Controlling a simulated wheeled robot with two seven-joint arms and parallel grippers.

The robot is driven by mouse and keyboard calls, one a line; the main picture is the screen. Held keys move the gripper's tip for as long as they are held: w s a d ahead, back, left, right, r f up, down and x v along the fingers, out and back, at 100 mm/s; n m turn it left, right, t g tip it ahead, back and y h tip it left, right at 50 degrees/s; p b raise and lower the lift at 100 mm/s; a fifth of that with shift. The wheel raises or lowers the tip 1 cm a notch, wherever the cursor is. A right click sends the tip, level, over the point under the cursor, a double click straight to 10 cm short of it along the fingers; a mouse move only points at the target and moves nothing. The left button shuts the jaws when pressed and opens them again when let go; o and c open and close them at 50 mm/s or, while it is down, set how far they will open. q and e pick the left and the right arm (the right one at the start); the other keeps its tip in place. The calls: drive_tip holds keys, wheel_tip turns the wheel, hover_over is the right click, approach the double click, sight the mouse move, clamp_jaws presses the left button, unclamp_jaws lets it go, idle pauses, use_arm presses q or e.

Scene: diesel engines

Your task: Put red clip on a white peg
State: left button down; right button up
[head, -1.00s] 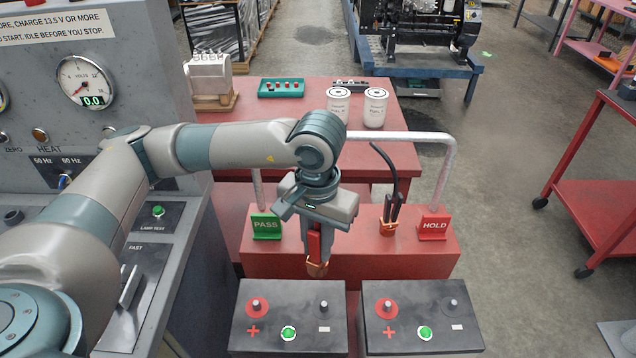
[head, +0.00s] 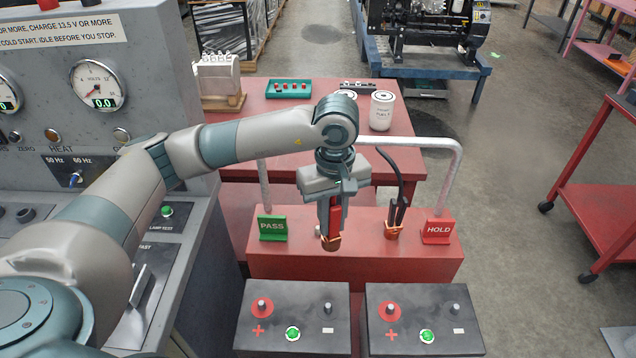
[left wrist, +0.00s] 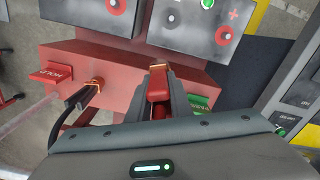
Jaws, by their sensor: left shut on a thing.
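My left gripper (head: 331,215) is shut on the red clip (head: 334,222), which hangs upright with its copper-coloured jaws down. The clip is over the red box between the green PASS sign (head: 272,228) and the red HOLD sign (head: 438,231). In the left wrist view the red clip (left wrist: 158,86) sits between the two fingers. Pale grey posts stand up from two black batteries: on the left battery (head: 262,307) (head: 328,308), on the right battery (head: 391,309) (head: 456,309). I cannot tell which, if any, is a white peg. My right gripper is not in view.
A black clip (head: 396,218) stands on the red box (head: 360,262) near HOLD. A whitish bent pipe (head: 420,143) arches behind. White canisters (head: 381,112) stand on the red table. A grey gauge panel (head: 50,110) is at left.

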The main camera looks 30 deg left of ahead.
use_arm(q)
drive_tip(key=w+a+f+n+p, duration=0.1)
drive_tip(key=w+a+n, duration=0.3)
drive_tip(key=n, duration=0.6)
drive_tip(key=w+a+f+n+p, duration=0.1)
drive_tip(key=w+a+n, duration=0.3)
drive_tip(key=n, duration=0.7)
drive_tip(key=shift+w+a+p, duration=0.2)
drive_tip(key=shift+w+p, duration=0.55)
drive_tip(key=shift+w, duration=0.1)
drive_tip(key=shift+f, duration=0.25)
drive_tip(key=b, duration=0.3)
hover_over(318, 227)
drive_tip(key=shift+f, duration=2.7)
drive_tip(key=shift+f+b, duration=1.2)
drive_tip(key=shift+f, duration=0.35)
